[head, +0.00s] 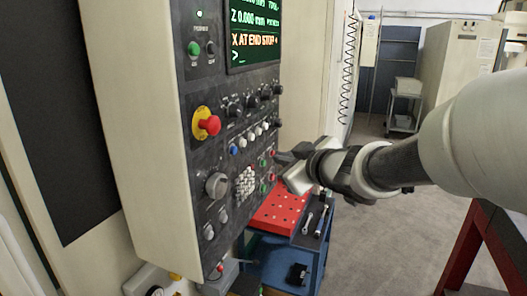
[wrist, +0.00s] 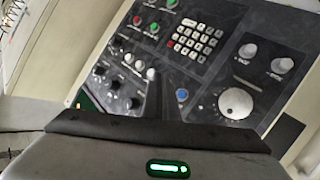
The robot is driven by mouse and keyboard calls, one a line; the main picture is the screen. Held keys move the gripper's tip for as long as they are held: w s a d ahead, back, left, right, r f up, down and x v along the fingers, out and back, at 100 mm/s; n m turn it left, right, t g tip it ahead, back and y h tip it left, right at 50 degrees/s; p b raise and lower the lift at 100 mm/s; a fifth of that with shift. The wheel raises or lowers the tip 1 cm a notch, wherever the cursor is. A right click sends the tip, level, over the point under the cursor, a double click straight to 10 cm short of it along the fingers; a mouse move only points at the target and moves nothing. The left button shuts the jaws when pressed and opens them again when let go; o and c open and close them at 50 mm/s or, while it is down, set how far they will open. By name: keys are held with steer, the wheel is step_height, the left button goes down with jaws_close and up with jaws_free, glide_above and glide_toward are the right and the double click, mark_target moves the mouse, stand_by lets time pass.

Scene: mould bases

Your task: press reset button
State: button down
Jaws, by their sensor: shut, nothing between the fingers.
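The machine's control panel (head: 228,165) stands upright at the left with many buttons and knobs. I cannot read a reset label in either view. A blue button (head: 233,149) sits at the left end of a row of white ones; it also shows in the wrist view (wrist: 182,95), left of a large round dial. Red and green buttons sit beside the keypad (head: 245,182). My gripper (head: 284,159) is shut and empty at the panel's right edge, near the red and green buttons. I cannot tell whether it touches the panel.
A screen (head: 254,35) reads "X AT END STOP". A red emergency-stop knob (head: 209,124) on a yellow collar sticks out of the panel. A blue cart (head: 270,258) with a red rack (head: 278,212) and tools stands below my arm. Open floor lies to the right.

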mark_target(234, 151)
steer(key=w+a+b, duration=0.3)
steer(key=a+b, duration=0.1)
steer(key=a, duration=0.4)
steer(key=shift+a, duration=0.15)
stand_by(2.0)
steer(key=shift+w+a, duration=0.1)
steer(key=shift+a, duration=0.15)
steer(key=shift+w+a, duration=0.1)
steer(key=shift+a, duration=0.3)
stand_by(0.6)
steer(key=shift+d, duration=0.1)
steer(key=shift+s+d+p, duration=0.25)
steer(key=shift+d+p, duration=0.1)
steer(key=shift+d, duration=0.35)
